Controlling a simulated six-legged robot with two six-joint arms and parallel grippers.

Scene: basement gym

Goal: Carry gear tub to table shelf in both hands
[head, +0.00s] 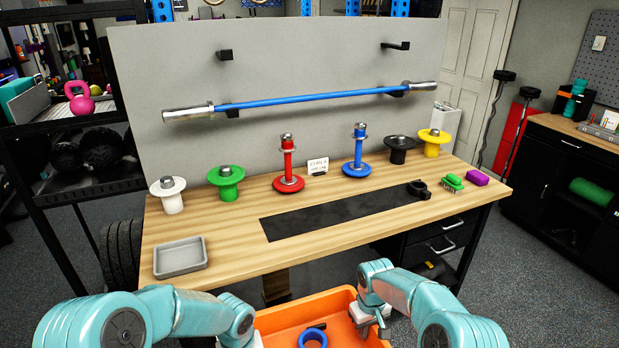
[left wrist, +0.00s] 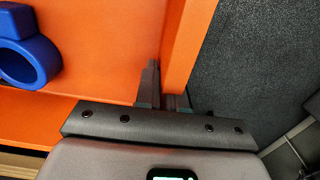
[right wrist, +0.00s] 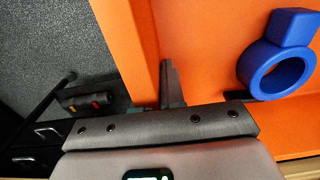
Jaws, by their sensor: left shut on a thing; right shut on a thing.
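The orange gear tub (head: 305,302) is at the bottom of the head view, in front of the wooden table (head: 225,262). A blue ring-shaped item (head: 313,338) lies inside it. My right gripper (head: 374,322) is shut on the tub's right wall; the right wrist view shows that orange wall (right wrist: 128,45) between its fingers. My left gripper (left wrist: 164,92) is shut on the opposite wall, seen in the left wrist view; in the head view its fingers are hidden. The table's lower shelf is mostly hidden; a bit of wood (head: 276,285) shows below the tabletop.
A black rack (head: 75,185) stands left. Dark floor (head: 540,290) is open to the right.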

